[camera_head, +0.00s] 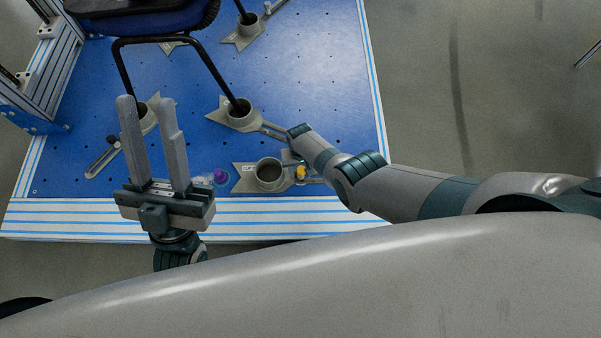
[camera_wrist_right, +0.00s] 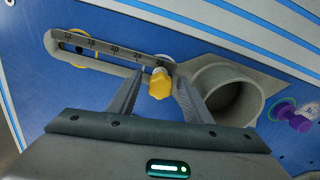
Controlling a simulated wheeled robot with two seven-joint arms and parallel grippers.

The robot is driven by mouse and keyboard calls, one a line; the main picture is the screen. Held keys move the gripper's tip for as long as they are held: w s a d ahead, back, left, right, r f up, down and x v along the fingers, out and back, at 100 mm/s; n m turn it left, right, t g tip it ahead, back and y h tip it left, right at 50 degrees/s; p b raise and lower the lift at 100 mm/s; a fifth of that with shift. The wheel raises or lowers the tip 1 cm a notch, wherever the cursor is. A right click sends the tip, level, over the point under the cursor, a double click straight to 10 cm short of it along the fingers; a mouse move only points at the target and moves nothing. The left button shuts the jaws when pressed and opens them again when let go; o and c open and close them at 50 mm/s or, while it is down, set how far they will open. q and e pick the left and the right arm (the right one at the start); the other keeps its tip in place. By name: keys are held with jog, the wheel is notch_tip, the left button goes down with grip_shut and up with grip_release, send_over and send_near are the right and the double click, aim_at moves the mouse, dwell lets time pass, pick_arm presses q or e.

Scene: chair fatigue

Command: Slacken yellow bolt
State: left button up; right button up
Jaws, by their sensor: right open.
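The yellow bolt (camera_head: 301,172) sits by the slotted arm of a grey cup-shaped clamp (camera_head: 268,173) near the front edge of the blue plate. In the right wrist view the yellow bolt (camera_wrist_right: 159,84) has a lobed knob. My right gripper (camera_wrist_right: 157,78) is open, with one finger on each side of the knob; I cannot tell if either touches it. In the head view the right arm reaches in from the right and its fingers are hard to make out. My left gripper (camera_head: 152,140) is open and empty, raised to the left of the clamp.
A purple bolt (camera_head: 220,176) is left of the clamp; it also shows in the right wrist view (camera_wrist_right: 298,122). Chair legs (camera_head: 218,76) stand in other clamps behind. A metal frame (camera_head: 48,70) rises at the left. Bare blue plate (camera_head: 325,60) lies at the right.

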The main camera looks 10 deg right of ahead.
jog(key=m, duration=0.3)
jog(key=shift+m, duration=0.4)
jog(key=c, duration=0.6)
jog(key=shift+c, duration=0.2)
jog(key=shift+n, duration=0.7)
jog(key=shift+n, duration=0.7)
